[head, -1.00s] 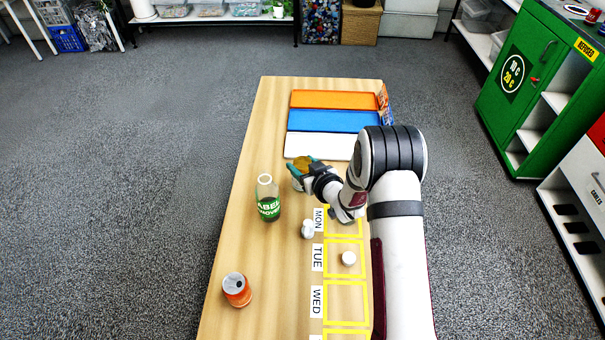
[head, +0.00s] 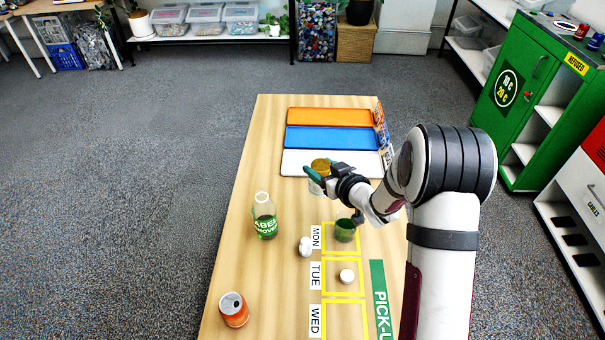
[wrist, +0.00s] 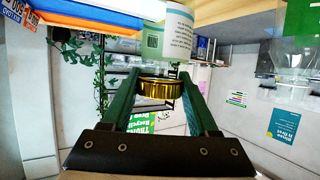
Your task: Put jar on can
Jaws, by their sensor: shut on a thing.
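My gripper (head: 316,175) has teal-green fingers and is shut on a jar (head: 319,186) with a gold lid. In the head view the jar shows in front of the white tray's near edge; its height above the table is hard to tell. The orange can (head: 234,311) with a silver top stands upright at the table's near left, well apart from my gripper.
A bottle with a green label (head: 265,215) stands between jar and can, toward the left edge. Small white items (head: 305,246) and (head: 347,276) and a green cup (head: 345,230) are near the yellow squares. White (head: 295,163), blue and orange trays lie at the back.

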